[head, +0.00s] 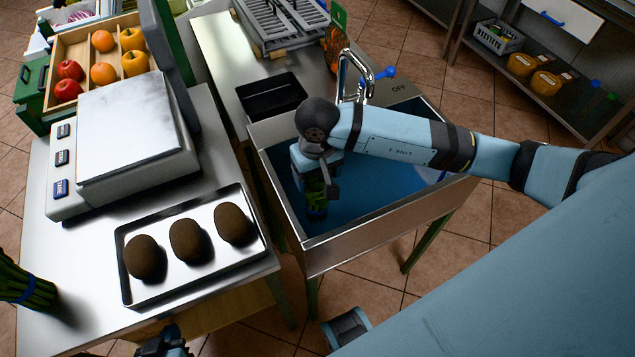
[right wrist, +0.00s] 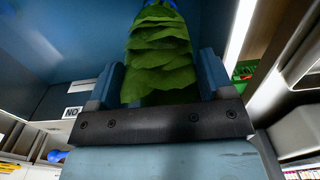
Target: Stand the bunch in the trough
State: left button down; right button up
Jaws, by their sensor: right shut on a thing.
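My right gripper (head: 318,172) reaches down inside the steel trough (head: 345,250), which has a blue interior. It is shut on a green leafy bunch (head: 316,204), held low in the trough; whether the bunch touches the bottom I cannot tell. In the right wrist view, the bunch (right wrist: 160,62) sits between the two fingers of my right gripper (right wrist: 160,78), with a bit of blue at its far end. My left gripper (head: 165,343) shows only in part at the bottom edge, below the counter, and its fingers cannot be made out.
A tap (head: 358,72) stands at the trough's back edge. A black tray (head: 272,95) is beside the trough. On the left counter are a scale (head: 140,125), a metal tray (head: 128,287) with three brown fruits, and another green bunch (head: 30,290). A fruit crate (head: 75,48) is behind.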

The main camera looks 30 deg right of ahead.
notch_tip(320, 180, down, 4)
jog(key=shift+r, duration=0.15)
jog(key=shift+f+b, duration=0.35)
jog(key=o, duration=1.5)
jog(key=shift+c, duration=0.2)
jog(key=shift+r, duration=0.1)
